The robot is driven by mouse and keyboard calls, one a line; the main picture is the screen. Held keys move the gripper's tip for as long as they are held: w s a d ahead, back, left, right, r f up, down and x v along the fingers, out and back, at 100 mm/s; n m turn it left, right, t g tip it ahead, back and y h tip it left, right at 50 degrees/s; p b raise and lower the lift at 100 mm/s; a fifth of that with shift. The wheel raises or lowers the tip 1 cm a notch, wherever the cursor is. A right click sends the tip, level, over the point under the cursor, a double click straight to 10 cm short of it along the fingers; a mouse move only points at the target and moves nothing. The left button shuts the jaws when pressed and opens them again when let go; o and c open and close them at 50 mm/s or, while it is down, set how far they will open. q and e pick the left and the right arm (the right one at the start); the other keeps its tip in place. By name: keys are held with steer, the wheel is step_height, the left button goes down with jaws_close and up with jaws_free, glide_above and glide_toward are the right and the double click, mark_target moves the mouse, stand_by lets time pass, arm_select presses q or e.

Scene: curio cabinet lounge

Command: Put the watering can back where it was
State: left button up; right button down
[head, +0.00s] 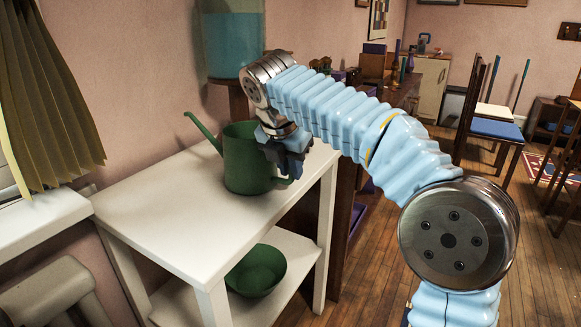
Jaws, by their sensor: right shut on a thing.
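The green watering can (241,165) is upright on the top of a white two-level table (165,200), with its spout pointing left. Whether its base touches the tabletop or hovers just above is hard to tell. My right gripper (283,163) is shut on the can at its right side, near the handle. The fingers hide part of the handle and the can's side. My left gripper is not in view.
A green bowl (257,270) sits on the table's lower shelf. A glass tank with blue liquid (232,42) stands behind the can. A curtain (45,110) hangs at left. A blue-seated chair (496,129) stands at right on open wooden floor.

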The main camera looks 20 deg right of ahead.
steer(key=c, duration=1.1)
jaws_free()
steer(key=shift+f, duration=0.1)
steer(key=shift+o, duration=0.2)
steer(key=p+v, duration=0.3)
steer(key=v, duration=0.9)
steer(key=shift+p, duration=0.4)
